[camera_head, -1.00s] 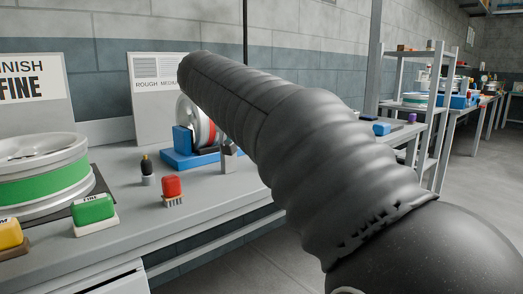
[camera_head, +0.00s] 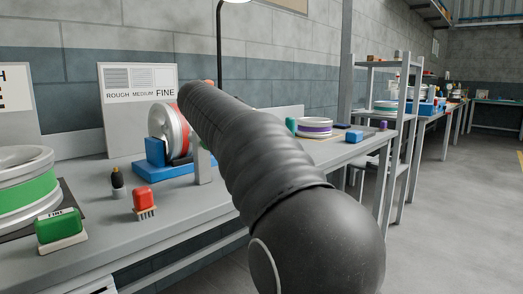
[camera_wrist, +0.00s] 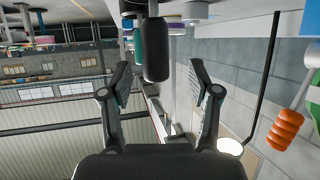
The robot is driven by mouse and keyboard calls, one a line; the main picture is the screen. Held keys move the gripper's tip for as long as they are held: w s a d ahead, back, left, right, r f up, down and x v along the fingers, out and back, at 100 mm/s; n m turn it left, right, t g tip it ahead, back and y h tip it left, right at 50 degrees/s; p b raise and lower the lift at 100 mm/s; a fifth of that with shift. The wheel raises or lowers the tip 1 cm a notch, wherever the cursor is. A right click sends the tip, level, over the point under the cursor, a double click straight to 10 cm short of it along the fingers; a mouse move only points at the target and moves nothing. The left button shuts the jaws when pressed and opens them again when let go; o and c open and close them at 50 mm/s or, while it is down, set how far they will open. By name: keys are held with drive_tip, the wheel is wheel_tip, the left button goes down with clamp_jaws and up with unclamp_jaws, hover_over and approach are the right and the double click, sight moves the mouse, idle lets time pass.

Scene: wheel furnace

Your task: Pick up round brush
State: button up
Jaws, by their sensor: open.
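In the head view a small dark upright piece (camera_head: 118,183) with an orange tip and grey base stands on the bench. It may be the round brush, but I cannot tell for sure. My gripper (camera_wrist: 160,85) is open and empty in the wrist view, its two fingers apart. A black upright cylinder (camera_wrist: 156,50) shows upside down beyond the fingers; I cannot tell what it is. My arm hides the gripper in the head view.
A red block brush (camera_head: 144,198), a green block (camera_head: 60,228) marked FINE and a green-banded wheel (camera_head: 25,195) are on the bench. A blue stand (camera_head: 160,168) holds a wheel (camera_head: 170,128). An orange ribbed handle (camera_wrist: 284,130) is at the wrist view's right.

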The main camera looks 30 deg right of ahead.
drive_tip(key=shift+s+f+x, duration=0.1)
drive_tip(key=shift+x, duration=1.05)
drive_tip(key=shift+s+f+x, duration=0.15)
drive_tip(key=shift+x, duration=1.05)
clamp_jaws()
